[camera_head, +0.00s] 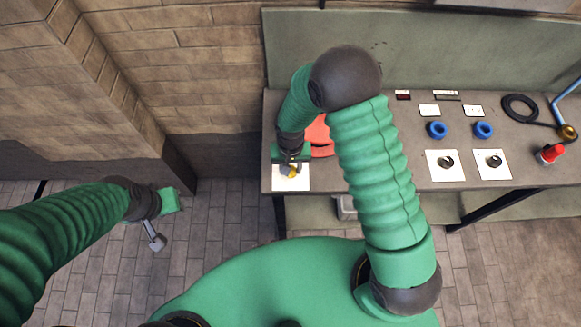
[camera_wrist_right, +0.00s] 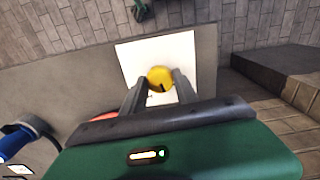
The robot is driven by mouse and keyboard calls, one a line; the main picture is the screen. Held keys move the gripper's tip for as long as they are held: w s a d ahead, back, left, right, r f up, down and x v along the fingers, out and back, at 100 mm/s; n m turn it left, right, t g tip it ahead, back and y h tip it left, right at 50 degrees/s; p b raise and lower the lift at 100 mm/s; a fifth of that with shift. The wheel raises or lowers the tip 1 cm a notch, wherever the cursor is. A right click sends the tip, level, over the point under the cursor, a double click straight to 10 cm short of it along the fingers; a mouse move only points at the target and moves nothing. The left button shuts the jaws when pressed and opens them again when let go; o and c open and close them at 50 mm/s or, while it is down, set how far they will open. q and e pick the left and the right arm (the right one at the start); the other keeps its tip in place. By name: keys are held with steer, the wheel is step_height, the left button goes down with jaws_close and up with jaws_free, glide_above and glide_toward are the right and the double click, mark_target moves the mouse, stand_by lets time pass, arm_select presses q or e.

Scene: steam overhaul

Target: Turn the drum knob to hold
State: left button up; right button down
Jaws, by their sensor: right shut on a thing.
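The yellow drum knob (camera_wrist_right: 160,78) sits on a white plate (camera_wrist_right: 188,50) on the bench in the right wrist view. A dark mark shows on the knob's near side. In the head view the knob (camera_head: 290,171) is partly covered by my right gripper (camera_head: 290,164), over the white plate (camera_head: 283,184) at the bench's left end. My right gripper (camera_wrist_right: 158,88) has its two fingers on either side of the knob and is shut on it. My left gripper (camera_head: 155,240) hangs over the floor at left, away from the bench; its finger opening is too small to judge.
The bench (camera_head: 400,178) holds two more white plates with dark knobs (camera_head: 446,162), blue rings (camera_head: 437,130), a red-topped part (camera_head: 551,153) and a black coil (camera_head: 520,108). A red object (camera_head: 320,135) lies behind my right gripper. A brick wall (camera_head: 200,70) stands at left.

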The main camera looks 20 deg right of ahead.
steer(key=m, duration=0.3)
steer(key=shift+w+r, duration=0.15)
steer(key=shift+w, duration=0.1)
steer(key=m, duration=0.2)
steer(key=shift+m, duration=0.3)
steer(key=m+p, duration=0.2)
steer(key=m, duration=0.4)
steer(key=c, duration=1.3)
jaws_free()
steer(key=o, duration=0.4)
steer(key=shift+c, duration=0.2)
steer(key=shift+s, duration=0.1)
